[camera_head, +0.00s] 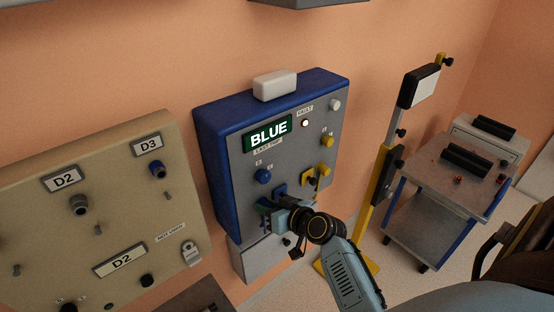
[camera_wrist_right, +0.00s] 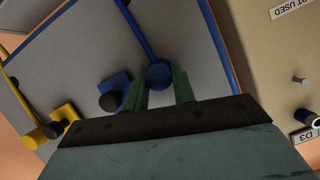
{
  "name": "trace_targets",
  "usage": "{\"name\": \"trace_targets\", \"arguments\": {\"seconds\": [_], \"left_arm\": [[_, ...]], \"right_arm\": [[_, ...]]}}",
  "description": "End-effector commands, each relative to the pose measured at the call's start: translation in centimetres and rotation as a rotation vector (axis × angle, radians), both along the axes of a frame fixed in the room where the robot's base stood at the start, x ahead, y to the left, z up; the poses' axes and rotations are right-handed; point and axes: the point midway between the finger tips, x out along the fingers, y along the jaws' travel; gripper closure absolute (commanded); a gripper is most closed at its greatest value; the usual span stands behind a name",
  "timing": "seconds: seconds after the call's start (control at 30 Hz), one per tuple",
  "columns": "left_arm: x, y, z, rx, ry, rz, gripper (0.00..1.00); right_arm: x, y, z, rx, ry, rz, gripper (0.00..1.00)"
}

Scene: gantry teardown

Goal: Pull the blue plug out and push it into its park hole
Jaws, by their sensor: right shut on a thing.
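The blue plug (camera_wrist_right: 158,76) is a round blue piece between the two green fingers of my right gripper (camera_wrist_right: 160,88) in the wrist view. The fingers are shut on it. In the head view my right gripper (camera_head: 268,208) is at the lower left of the grey panel (camera_head: 241,160), and its own body hides the plug. How far the plug sits in or out of the panel cannot be told. A blue square plate (camera_wrist_right: 114,90) with a black round part is beside the fingers. My left gripper is not in view.
Above my gripper is a blue knob (camera_head: 263,176). Yellow knobs (camera_head: 326,141) stick out to the right, near a lit screen reading BLUE (camera_head: 267,133). A beige panel (camera_head: 120,205) is at the left. A yellow post (camera_head: 375,205) and a cart (camera_head: 450,185) stand right.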

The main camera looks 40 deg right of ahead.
Motion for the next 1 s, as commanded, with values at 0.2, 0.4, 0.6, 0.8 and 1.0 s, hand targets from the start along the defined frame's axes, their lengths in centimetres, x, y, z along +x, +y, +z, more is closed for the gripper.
{"name": "trace_targets", "arguments": {"seconds": [0.2,0.4,0.6,0.8,1.0], "left_arm": [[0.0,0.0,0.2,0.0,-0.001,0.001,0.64],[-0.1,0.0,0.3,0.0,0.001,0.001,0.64],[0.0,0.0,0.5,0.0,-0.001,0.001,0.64],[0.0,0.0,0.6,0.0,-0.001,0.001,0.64],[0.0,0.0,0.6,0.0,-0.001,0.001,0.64]], "right_arm": [[-1.2,-0.2,-0.1,-0.002,0.003,-0.001,1.0],[-1.8,-0.2,-0.1,-0.002,0.003,0.0,1.0],[-3.8,-0.3,-0.1,-0.002,0.003,0.001,1.0],[-5.6,-0.5,-0.1,-0.002,0.003,0.001,1.0],[-6.3,-0.5,0.0,0.0,0.001,0.0,1.0]]}}
